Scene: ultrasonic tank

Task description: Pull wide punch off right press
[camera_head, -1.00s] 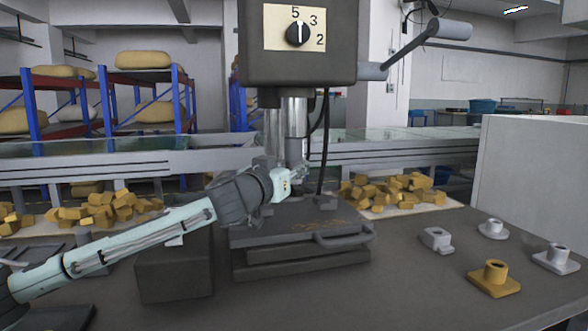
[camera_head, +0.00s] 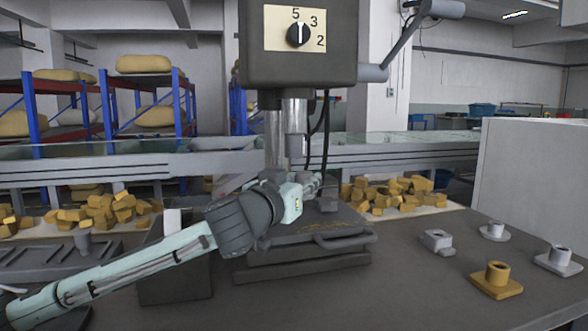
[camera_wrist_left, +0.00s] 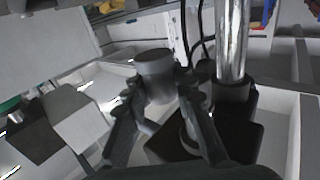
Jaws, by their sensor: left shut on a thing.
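The right press (camera_head: 297,45) stands in the middle, with a dial on its head and its ram (camera_head: 297,146) above a dark base (camera_head: 305,262). My left gripper (camera_head: 318,184) reaches in from the left, under the ram and beside the press columns. In the left wrist view its two fingers (camera_wrist_left: 160,92) are shut on a grey cylindrical piece, the wide punch (camera_wrist_left: 155,72). Nothing is seen joined to the top of the punch there. Its lower part is partly hidden by the fingers. My right gripper is out of view.
Several grey flanged pieces (camera_head: 437,241) and a gold one (camera_head: 496,281) stand on the table at right. A dark block (camera_head: 175,272) stands left of the press. The press lever (camera_head: 405,45) sticks out to the upper right. Yellow blocks (camera_head: 395,193) lie behind.

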